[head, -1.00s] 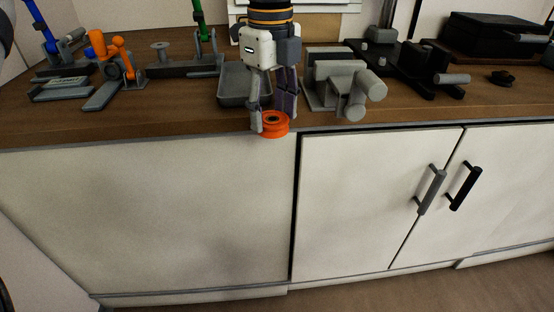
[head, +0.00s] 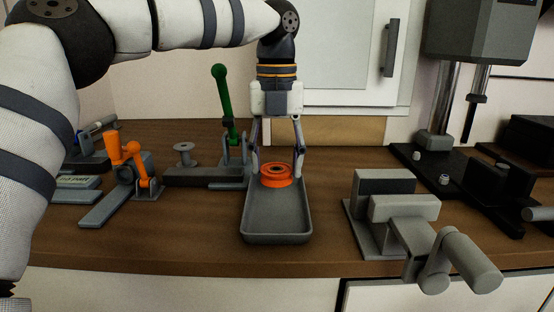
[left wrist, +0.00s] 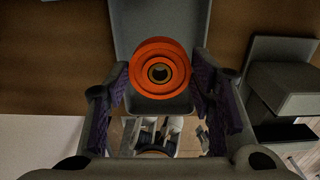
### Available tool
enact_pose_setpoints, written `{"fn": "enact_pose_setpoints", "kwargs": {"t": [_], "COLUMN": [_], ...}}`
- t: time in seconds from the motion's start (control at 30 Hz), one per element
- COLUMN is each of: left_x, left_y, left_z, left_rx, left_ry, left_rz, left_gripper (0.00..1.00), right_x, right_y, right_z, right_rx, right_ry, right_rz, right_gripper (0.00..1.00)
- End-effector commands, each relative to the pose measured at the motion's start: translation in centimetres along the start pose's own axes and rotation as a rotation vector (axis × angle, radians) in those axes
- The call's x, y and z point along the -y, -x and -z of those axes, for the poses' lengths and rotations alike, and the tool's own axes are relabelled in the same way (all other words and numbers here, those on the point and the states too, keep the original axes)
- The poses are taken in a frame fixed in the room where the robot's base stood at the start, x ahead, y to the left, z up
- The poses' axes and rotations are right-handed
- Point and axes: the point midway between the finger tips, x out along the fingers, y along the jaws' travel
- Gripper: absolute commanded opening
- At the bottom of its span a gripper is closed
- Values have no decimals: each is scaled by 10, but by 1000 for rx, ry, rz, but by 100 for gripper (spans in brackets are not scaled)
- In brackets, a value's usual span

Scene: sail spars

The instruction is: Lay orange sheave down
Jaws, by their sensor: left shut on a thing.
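The orange sheave (head: 276,181), a grooved wheel with a dark centre hole, is held flat between the two fingers of my left gripper (head: 277,170). It is at the far end of the grey rectangular tray (head: 277,237); I cannot tell whether it touches the tray floor. In the left wrist view the sheave (left wrist: 160,56) lies between the purple-padded fingers of my left gripper (left wrist: 163,80), with the tray (left wrist: 160,15) behind it. My right gripper is not in view.
A grey vise-like block (head: 385,205) stands right of the tray. Left are an orange-jointed fixture (head: 130,165), a grey spool (head: 184,155) and an upright green lever (head: 224,105). A black-based press (head: 440,145) stands at the back right. Bare wood shows in front left.

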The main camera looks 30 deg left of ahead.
Motion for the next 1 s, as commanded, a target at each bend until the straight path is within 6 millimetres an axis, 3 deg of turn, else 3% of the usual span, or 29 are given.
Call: {"fn": "enact_pose_setpoints", "kwargs": {"t": [0.3, 0.7, 1.0], "left_x": [0, 0, 0], "left_y": [2, -38, -36], "left_z": [-1, -1, 0], "left_rx": [-1, -4, -3], "left_ry": [2, 2, 3], "left_rz": [-3, -4, -3], "left_gripper": [26, 26, 26], "right_x": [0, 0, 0], "right_y": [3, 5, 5], "right_z": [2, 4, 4], "right_rx": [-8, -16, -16], "right_ry": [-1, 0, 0], "right_rz": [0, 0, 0], "right_gripper": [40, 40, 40]}}
